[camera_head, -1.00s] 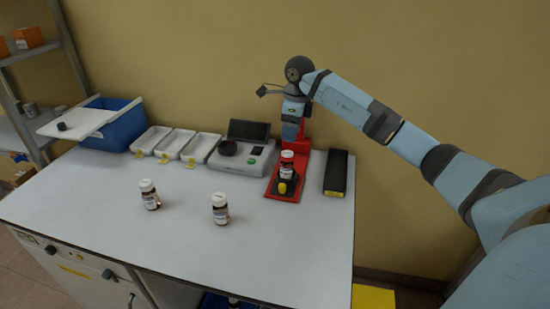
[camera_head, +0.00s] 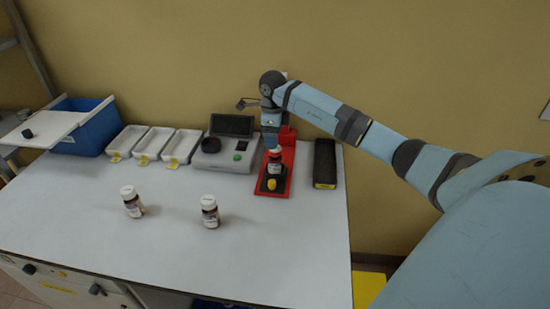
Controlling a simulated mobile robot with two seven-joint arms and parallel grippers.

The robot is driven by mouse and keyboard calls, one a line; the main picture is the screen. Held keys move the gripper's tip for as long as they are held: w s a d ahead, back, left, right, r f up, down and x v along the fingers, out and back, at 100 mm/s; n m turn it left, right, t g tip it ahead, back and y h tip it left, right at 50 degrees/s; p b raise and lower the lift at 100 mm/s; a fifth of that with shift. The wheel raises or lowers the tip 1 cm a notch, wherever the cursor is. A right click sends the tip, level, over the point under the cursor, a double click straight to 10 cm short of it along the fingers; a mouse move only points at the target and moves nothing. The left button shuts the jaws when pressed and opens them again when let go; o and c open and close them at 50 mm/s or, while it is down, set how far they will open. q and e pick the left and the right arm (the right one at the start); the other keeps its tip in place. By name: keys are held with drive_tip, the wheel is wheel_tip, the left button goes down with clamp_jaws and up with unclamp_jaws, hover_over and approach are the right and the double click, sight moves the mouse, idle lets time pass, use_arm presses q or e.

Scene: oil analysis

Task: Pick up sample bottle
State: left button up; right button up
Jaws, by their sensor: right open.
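A sample bottle (camera_head: 275,168), dark with a white label, stands upright on the black base of a red stand (camera_head: 289,158). My right gripper (camera_head: 272,147) points down right above this bottle, at its cap. It is open; its fingers are small, and I cannot tell whether they touch the bottle. Two more brown bottles with white caps stand on the white table: one at the left (camera_head: 131,203) and one nearer the middle (camera_head: 210,212). My left gripper is not in view.
A grey device (camera_head: 225,158) with a dark screen stands left of the stand, and a black box (camera_head: 325,165) stands right of it. White trays (camera_head: 152,144) and a blue bin (camera_head: 95,130) with a white lid are at the back left. The front of the table (camera_head: 270,250) is clear.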

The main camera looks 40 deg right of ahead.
sight(275, 161)
drive_tip(key=f, duration=0.1)
drive_tip(key=s+f, duration=0.1)
drive_tip(key=f, duration=0.1)
drive_tip(key=shift+a+f+p, duration=0.1)
drive_tip(key=shift+f+p, duration=0.2)
drive_tip(key=shift+p, duration=0.1)
drive_tip(key=shift+f, duration=0.5)
clamp_jaws()
